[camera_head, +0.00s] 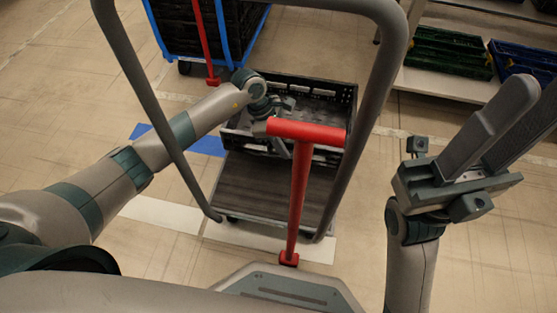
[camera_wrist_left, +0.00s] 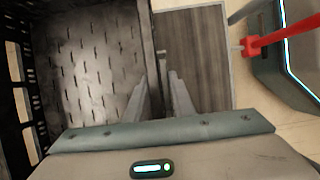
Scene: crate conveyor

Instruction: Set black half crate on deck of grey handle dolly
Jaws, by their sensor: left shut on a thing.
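The black half crate (camera_head: 322,88) is over the far part of the grey handle dolly, inside its grey handle (camera_head: 381,100). The brown deck (camera_head: 262,190) shows bare on the near side. My left gripper (camera_head: 281,146) is shut on the near wall of the crate. In the left wrist view the crate's slotted floor (camera_wrist_left: 85,65) fills the left and the deck (camera_wrist_left: 196,50) shows at the right, beyond the fingers (camera_wrist_left: 168,85). I cannot tell whether the crate touches the deck. My right gripper (camera_head: 532,92) is open and empty, right of the dolly.
A red T-shaped bar (camera_head: 298,195) stands in front of the dolly and hides part of the crate. A blue-and-black cart (camera_head: 185,30) with a red bar is behind left. A shelf (camera_head: 440,86) with green and blue crates stands at back right. The floor between is clear.

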